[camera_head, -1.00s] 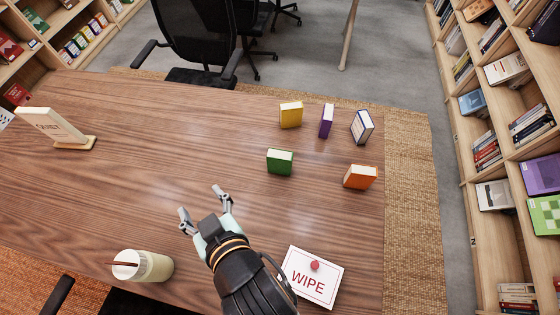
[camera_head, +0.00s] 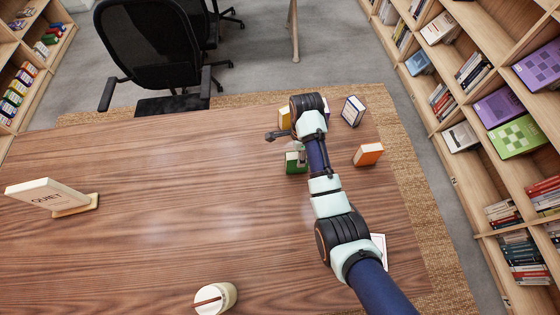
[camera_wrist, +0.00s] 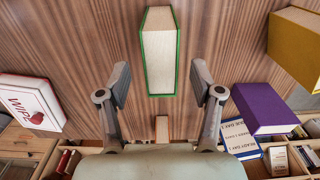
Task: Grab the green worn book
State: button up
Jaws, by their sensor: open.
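The green book (camera_head: 290,167) stands on the wooden table in the head view, partly covered by my gripper. In the wrist view the green book (camera_wrist: 161,52) shows its cream page edges inside a green cover. It lies centred between and just beyond the fingertips. My gripper (camera_head: 286,147) is over the book with its fingers spread. In the wrist view my gripper (camera_wrist: 160,84) is open and empty, one finger to each side of the book's line. I see no contact with the book.
An orange book (camera_head: 368,154), a blue-and-white book (camera_head: 353,111) and a partly hidden yellow book (camera_head: 284,118) stand nearby. A purple book (camera_wrist: 263,108) shows in the wrist view. The table's left middle is clear.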

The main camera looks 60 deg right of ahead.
jog(key=shift+s+d+f+b, duration=0.15)
jog(key=shift+f+b, duration=0.3)
jog(key=shift+f, duration=0.8)
jog(key=f, duration=0.2)
jog(key=f+b, duration=0.2)
jog(key=f, duration=0.1)
jog(key=shift+w+a+f, duration=0.2)
jog(key=shift+w+f, duration=0.05)
jog(key=shift+f, duration=0.05)
jog(key=shift+r, duration=0.1)
grip_shut()
jog(key=shift+r, duration=0.1)
notch_tip(320, 180, up, 20)
jog(key=p, duration=1)
